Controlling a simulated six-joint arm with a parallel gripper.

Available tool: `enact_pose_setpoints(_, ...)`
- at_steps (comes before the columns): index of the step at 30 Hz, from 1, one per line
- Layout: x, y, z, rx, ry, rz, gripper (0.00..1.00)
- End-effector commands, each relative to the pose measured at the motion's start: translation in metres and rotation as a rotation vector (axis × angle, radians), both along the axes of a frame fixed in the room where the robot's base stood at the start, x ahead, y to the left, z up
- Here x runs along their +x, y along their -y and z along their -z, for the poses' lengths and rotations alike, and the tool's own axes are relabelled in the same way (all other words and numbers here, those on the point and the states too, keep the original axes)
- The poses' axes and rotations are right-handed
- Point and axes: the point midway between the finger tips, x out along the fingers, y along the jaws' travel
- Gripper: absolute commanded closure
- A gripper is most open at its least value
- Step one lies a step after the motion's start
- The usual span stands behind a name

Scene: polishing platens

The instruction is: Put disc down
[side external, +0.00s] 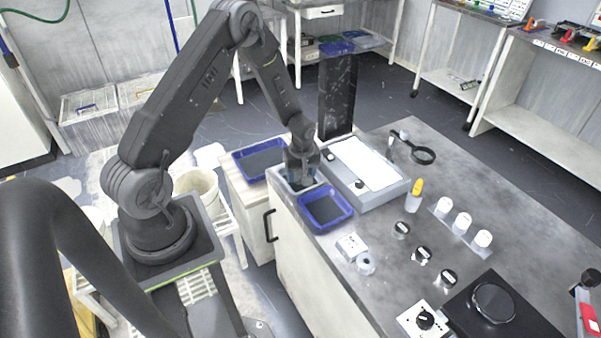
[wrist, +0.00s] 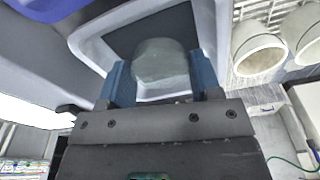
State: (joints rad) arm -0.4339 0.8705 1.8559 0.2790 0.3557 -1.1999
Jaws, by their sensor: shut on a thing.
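My gripper (side external: 302,172) points down over a small white-rimmed tray (side external: 284,186) at the left edge of the grey worktop. In the wrist view, the two blue fingers of my gripper (wrist: 160,78) are shut on a pale grey, rounded disc (wrist: 160,62). Behind the disc, the white tray (wrist: 92,48) shows with its dark floor. I cannot tell whether the disc touches that floor. In the side view the disc is hidden by the gripper and the fingers.
A blue-rimmed tray (side external: 326,208) stands close to the right of my gripper, and another blue tray (side external: 262,160) to the left. A white-topped instrument (side external: 368,170) is just behind. A yellow-capped bottle (side external: 414,195) and several white jars stand further right.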

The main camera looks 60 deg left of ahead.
Motion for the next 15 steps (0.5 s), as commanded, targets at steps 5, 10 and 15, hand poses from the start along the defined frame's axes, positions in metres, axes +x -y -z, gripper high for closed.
enact_pose_setpoints(5, 0.0003, -0.0002, 0.0023, 0.001, 0.001, 0.0, 0.68)
enact_pose_setpoints(10, 0.0001, -0.0002, 0.0036, 0.0, 0.001, 0.0, 0.68)
enact_pose_setpoints(15, 0.0, -0.0003, 0.0051, 0.001, 0.001, 0.0, 0.32)
